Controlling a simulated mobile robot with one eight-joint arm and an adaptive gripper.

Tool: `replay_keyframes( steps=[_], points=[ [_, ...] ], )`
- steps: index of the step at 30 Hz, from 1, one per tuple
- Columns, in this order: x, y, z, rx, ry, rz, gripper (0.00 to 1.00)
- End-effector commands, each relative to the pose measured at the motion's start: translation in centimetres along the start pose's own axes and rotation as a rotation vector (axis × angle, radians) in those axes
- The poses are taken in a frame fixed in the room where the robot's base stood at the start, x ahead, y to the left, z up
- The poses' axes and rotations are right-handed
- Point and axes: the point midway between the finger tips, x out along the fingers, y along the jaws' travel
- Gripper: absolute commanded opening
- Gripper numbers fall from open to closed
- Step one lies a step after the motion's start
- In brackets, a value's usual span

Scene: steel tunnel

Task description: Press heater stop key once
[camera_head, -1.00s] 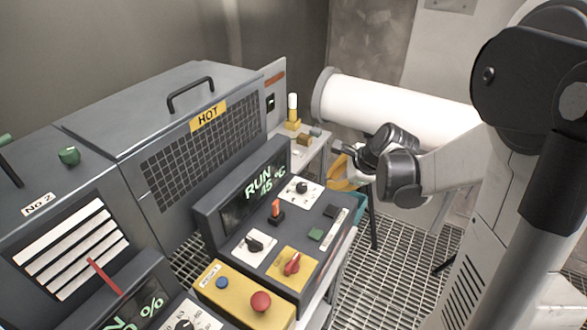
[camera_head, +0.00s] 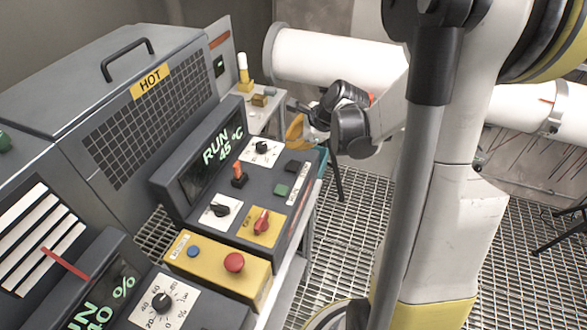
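The heater control panel (camera_head: 200,180) stands in the middle left, its display reading RUN 45 °C. My gripper (camera_head: 301,122) is beyond the panel's far right corner, near a yellow curved piece, apart from both keys. My wrist partly hides it and its fingers are not clear. Nothing is seen touching the keys.
The panel also has an orange lever (camera_head: 238,174), a black knob (camera_head: 221,210) and a red knob (camera_head: 261,222). A yellow box (camera_head: 217,268) with a red button (camera_head: 234,262) is in front. A white pipe (camera_head: 330,58) lies behind. Grating floor (camera_head: 350,225) is open at right.

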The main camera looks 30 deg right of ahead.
Motion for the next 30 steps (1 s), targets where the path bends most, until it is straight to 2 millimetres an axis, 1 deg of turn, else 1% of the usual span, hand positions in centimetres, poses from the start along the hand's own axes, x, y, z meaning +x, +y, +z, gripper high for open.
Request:
replay_keyframes(
  steps=[1,3,10,15,30],
  points=[
    [1.0,0.5,-0.5,0.0,0.0,0.0,0.0],
    [1.8,1.0,-1.0,0.0,0.0,0.0,0.0],
    [4.1,2.2,-2.2,0.0,0.0,0.0,0.0],
    [4.5,2.4,-2.4,0.0,0.0,0.0,0.0],
    [4.4,2.4,-2.4,0.0,0.0,0.0,0.0]
  ],
)
